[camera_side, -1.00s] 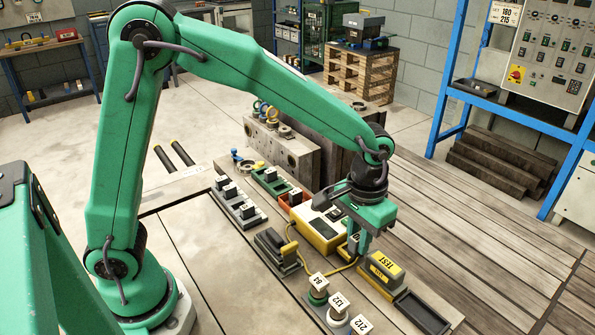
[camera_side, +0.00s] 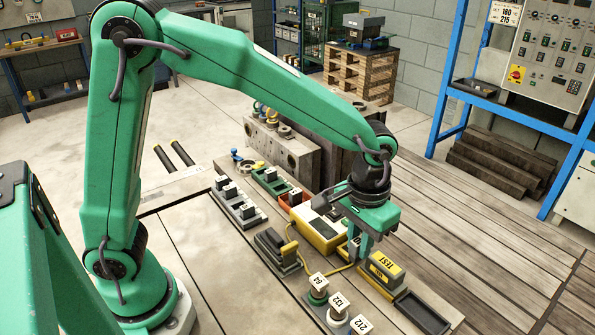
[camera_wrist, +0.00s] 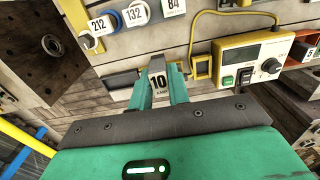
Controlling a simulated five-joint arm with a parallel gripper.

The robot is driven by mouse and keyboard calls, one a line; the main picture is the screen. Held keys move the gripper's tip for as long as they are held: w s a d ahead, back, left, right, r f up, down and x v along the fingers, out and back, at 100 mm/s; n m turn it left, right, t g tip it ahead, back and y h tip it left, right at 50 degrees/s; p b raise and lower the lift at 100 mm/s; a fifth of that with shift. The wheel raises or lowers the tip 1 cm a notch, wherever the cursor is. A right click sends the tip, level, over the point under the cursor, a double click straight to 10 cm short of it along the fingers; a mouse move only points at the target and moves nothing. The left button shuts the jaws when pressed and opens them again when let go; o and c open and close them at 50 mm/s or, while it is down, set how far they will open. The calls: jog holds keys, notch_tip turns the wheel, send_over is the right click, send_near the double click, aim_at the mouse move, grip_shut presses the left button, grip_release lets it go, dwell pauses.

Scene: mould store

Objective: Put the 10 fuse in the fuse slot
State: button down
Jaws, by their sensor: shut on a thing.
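My gripper (camera_wrist: 158,92) is shut on the 10 fuse (camera_wrist: 158,80), a pale block marked "10 AMP", held upright between the two green fingers in the wrist view. In the side view my gripper (camera_side: 362,246) is just right of the yellow-trimmed tester (camera_side: 316,232), and the fuse is mostly hidden by the fingers. A small yellow-framed rectangle (camera_wrist: 201,67) lies just right of the fingers in the wrist view, beside the tester (camera_wrist: 248,62). I cannot tell for sure whether it is the fuse slot. Whether the fuse touches anything below is hidden.
A block labelled TEST (camera_side: 385,266) stands right of the fingers, with a black tray (camera_side: 422,312) beyond. Tagged knobs, including 132 (camera_side: 338,304), stand in front. A yellow cable (camera_side: 325,268) loops near the tester. A grey rack of black-topped pieces (camera_side: 240,207) lies left.

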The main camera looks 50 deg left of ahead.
jog(key=w+a+f, duration=0.2)
jog(key=a, duration=1.9)
jog(key=s+a+f, duration=0.1)
jog(key=s+a, duration=0.3)
jog(key=a, duration=0.4)
jog(key=s+a+f, duration=0.1)
jog(key=s+a, duration=0.3)
jog(key=a, duration=0.4)
jog(key=shift+a, duration=0.35)
jog(key=shift+f, duration=0.2)
jog(key=shift+f, duration=2.55)
jog(key=shift+f, duration=1)
jog(key=c, duration=1.3)
grip_release()
